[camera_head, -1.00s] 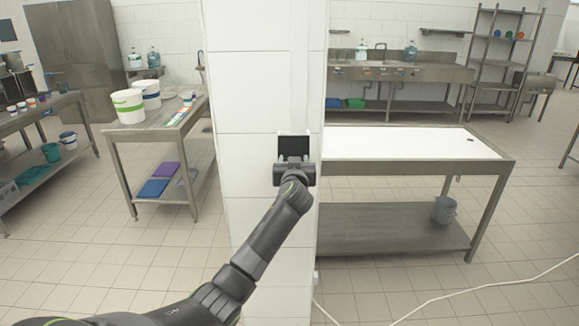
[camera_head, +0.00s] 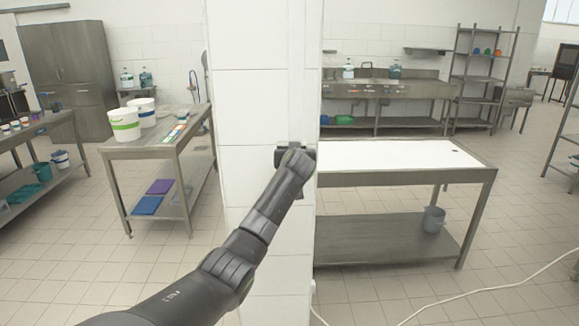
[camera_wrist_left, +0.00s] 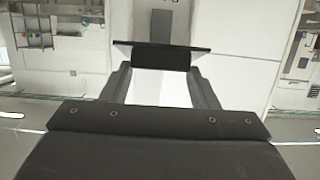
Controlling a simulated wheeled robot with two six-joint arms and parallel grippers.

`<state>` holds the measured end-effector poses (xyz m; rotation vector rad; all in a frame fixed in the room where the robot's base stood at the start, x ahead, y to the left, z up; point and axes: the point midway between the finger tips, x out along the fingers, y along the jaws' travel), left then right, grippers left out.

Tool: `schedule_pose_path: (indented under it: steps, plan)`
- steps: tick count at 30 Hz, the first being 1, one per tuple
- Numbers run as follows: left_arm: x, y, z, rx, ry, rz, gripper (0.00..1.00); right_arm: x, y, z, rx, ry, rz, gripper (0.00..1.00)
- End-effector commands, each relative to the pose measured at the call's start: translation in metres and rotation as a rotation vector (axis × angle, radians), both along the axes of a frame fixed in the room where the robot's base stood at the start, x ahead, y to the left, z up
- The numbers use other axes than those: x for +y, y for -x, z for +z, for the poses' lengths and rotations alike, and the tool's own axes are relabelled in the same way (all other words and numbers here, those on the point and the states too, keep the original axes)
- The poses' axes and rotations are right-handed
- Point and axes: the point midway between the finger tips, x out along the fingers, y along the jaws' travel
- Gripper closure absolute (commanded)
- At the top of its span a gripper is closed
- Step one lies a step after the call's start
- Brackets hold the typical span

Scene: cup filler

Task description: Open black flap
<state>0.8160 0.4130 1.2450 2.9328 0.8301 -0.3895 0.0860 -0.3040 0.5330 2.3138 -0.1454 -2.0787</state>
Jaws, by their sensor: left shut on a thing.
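The black flap (camera_wrist_left: 160,58) shows in the left wrist view between the two fingers, with a thin, wide dark edge (camera_wrist_left: 203,47) spreading beyond them. A pale surface lies around and behind it. My left gripper (camera_wrist_left: 160,72) has one finger at each side of the flap's narrower dark part and is shut on it. In the head view my left gripper (camera_head: 294,156) is at the face of the white tiled pillar (camera_head: 262,110). My wrist hides the flap there. My right gripper is in no view.
A white-topped table (camera_head: 395,156) stands right of the pillar, with a grey bucket (camera_head: 433,220) on its lower shelf. A metal table (camera_head: 150,148) with white buckets stands left. A white cable (camera_head: 480,285) lies on the open floor at right.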

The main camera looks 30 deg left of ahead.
Motion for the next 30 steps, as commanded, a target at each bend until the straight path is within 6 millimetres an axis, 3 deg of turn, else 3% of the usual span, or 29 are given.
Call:
schedule_pose_path:
  steps: [1,8,18,30]
  plan:
    - [0.001,-0.005,0.017,-0.018,-0.011,-0.001,0.87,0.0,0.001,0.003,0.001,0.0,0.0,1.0]
    - [0.004,-0.017,0.042,0.044,0.031,0.001,0.87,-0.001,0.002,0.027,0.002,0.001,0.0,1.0]
    - [0.008,-0.023,0.051,0.214,0.134,0.001,0.87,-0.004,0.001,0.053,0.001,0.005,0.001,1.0]
    - [0.01,-0.028,0.054,0.301,0.19,-0.001,0.87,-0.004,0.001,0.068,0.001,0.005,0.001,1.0]
